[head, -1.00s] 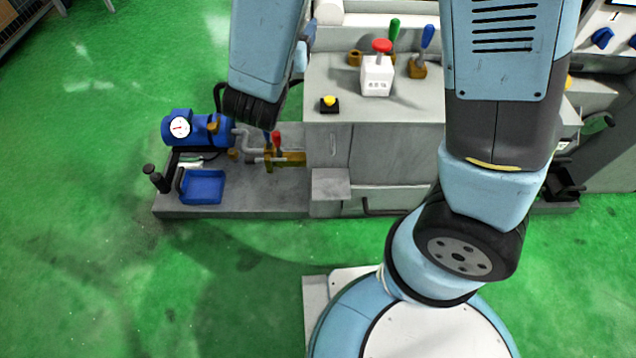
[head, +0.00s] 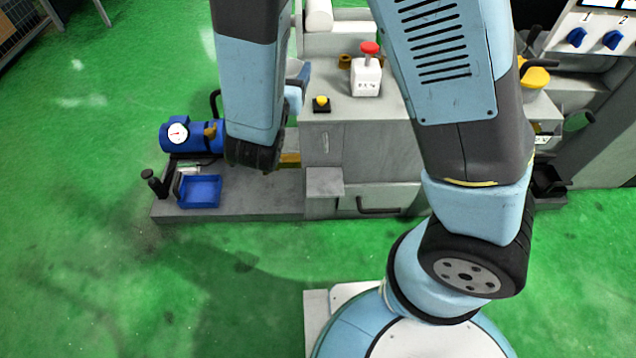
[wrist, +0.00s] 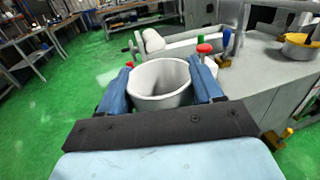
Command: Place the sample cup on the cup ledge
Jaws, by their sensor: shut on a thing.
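The sample cup (wrist: 160,88) is a white, round, open-topped cup. In the wrist view it sits upright between the two blue fingers of my gripper (wrist: 160,76), which is shut on it. The cup looks empty, though its bottom is not clearly seen. A small grey shelf (head: 324,181) juts from the front of the grey machine and looks like the cup ledge. Its top is bare. The lower end of my forearm appears just left of it in the picture.
The grey machine top bears a white box with a red button (head: 367,74) and a yellow button (head: 321,103). Left are a blue pump (head: 178,134) and a blue tray (head: 200,190) on a low base. A yellow pot (head: 534,76) stands right. Green floor in front is clear.

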